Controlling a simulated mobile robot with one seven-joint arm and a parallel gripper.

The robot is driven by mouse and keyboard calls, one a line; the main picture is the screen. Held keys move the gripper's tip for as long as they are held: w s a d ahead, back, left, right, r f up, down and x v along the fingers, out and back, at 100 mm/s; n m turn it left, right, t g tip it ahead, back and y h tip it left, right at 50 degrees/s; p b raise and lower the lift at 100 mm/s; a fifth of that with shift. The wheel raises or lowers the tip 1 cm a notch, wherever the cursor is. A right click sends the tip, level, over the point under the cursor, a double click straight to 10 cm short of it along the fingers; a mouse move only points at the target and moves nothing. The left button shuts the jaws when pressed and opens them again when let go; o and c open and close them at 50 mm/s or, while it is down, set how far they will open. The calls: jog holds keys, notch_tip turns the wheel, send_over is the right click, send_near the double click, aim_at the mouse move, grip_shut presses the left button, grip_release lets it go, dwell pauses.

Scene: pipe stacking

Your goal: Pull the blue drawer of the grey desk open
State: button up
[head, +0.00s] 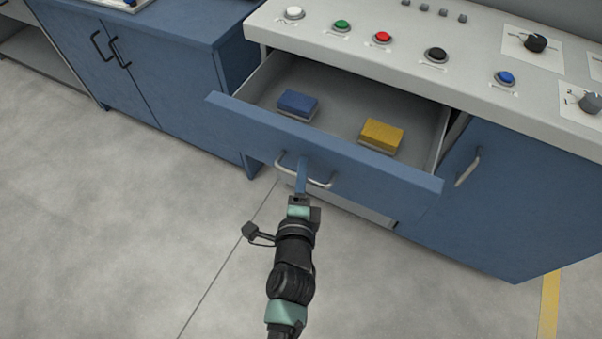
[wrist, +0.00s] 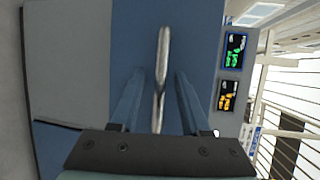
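The blue drawer (head: 335,150) of the grey desk (head: 400,75) stands pulled out, with its inside showing. A blue block (head: 297,103) and a yellow block (head: 382,134) lie in it. Its silver bar handle (head: 319,184) is on the front, and the handle also shows in the wrist view (wrist: 161,85). My gripper (head: 302,168) is at the handle. In the wrist view its two blue fingers (wrist: 160,73) stand on either side of the bar, with visible gaps, so it is open around the handle and not clamped on it.
Buttons in several colours, such as the red one (head: 382,37), and knobs sit on the desk top. A blue cabinet door with a handle (head: 467,168) is right of the drawer. A blue cabinet (head: 150,75) stands at left. The floor (head: 130,220) in front is clear.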

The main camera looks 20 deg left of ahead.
jog(key=b+v, duration=0.1)
jog(key=v, duration=1.2)
dwell(0.4)
jog(key=w+d+r+n+t, duration=0.1)
jog(key=w+r+n+t, duration=0.35)
jog(key=r, duration=1.05)
jog(key=w+d+r+n+t, duration=0.1)
jog(key=w+r+n, duration=0.55)
jog(key=r, duration=0.85)
jog(key=s+d+r+n+t+h, duration=0.1)
jog(key=s+d+r+t+h, duration=0.15)
jog(key=r, duration=0.65)
jog(key=s+d+r+n+t+h+p, duration=0.15)
jog(key=d+r, duration=0.25)
jog(key=r, duration=0.6)
jog(key=s+d+r+n+t+h, duration=0.1)
jog(key=s+d+r+t+h, duration=0.15)
jog(key=r, duration=0.65)
notch_tip(320, 180, up, 15)
jog(key=p, duration=1.5)
jog(key=shift+d+r+y, duration=0.15)
jog(key=shift+d+y, duration=0.05)
jog(key=shift+y, duration=0.15)
